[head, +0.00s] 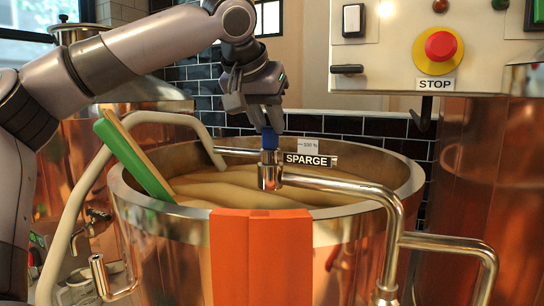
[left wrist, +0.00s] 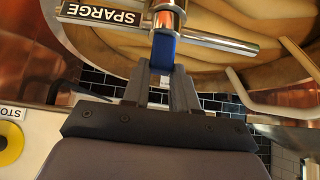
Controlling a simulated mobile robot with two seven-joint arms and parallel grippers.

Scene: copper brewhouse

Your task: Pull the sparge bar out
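The sparge bar (head: 345,187) is a shiny steel pipe over the copper tun (head: 165,235). It ends at an upright steel fitting (head: 269,172) with a blue grip (head: 270,140) on top and a black SPARGE plate (head: 311,160) beside it. My left gripper (head: 266,128) points down from above, with its fingers closed on both sides of the blue grip. The left wrist view shows the blue grip (left wrist: 163,52) between the two fingers (left wrist: 162,78), with the steel pipe (left wrist: 222,42) running to the right. My right gripper is not in view.
Tan mash (head: 240,188) fills the tun. A green-edged paddle (head: 135,160) leans in it at the left, near a pale hose (head: 75,205). An orange panel (head: 262,255) hangs on the front rim. A control box with a red STOP button (head: 440,46) is at upper right.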

